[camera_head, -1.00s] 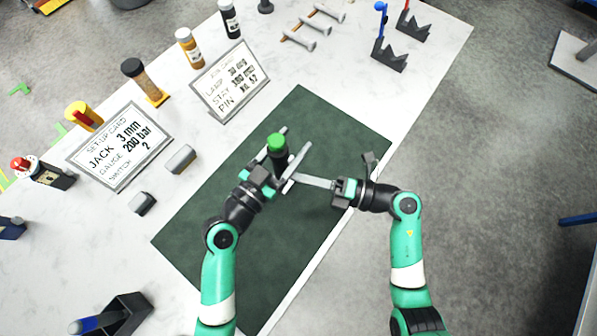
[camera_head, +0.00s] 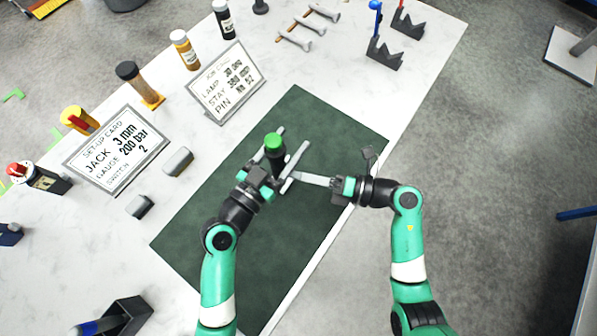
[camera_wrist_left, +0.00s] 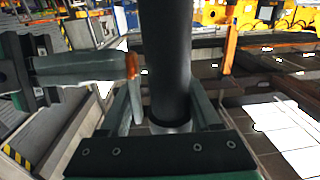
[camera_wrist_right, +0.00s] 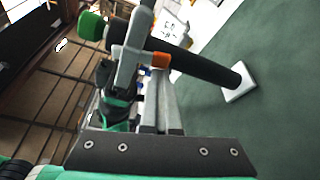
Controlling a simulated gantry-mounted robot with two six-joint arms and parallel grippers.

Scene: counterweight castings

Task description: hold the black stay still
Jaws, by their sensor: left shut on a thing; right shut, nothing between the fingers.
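The black stay (camera_head: 278,160) is a dark post with a green top, standing upright on the green mat (camera_head: 235,190). Its white square foot (camera_wrist_right: 240,84) shows on the mat in the right wrist view. My left gripper (camera_head: 294,138) is shut on the stay, one long grey finger on each side. The post (camera_wrist_left: 167,60) also shows between those fingers in the left wrist view. My right gripper (camera_head: 298,177) is shut and empty, its fingers pointing left toward the stay. Its tips are close to the left gripper's finger; I cannot tell whether they touch.
Two cards, a set-up card (camera_head: 115,148) and another card (camera_head: 226,83), stand behind the mat. Bottles, bolts (camera_head: 308,28) and black notched blocks (camera_head: 384,53) line the far side. Two small grey blocks (camera_head: 177,162) lie left of the mat. The mat's front is clear.

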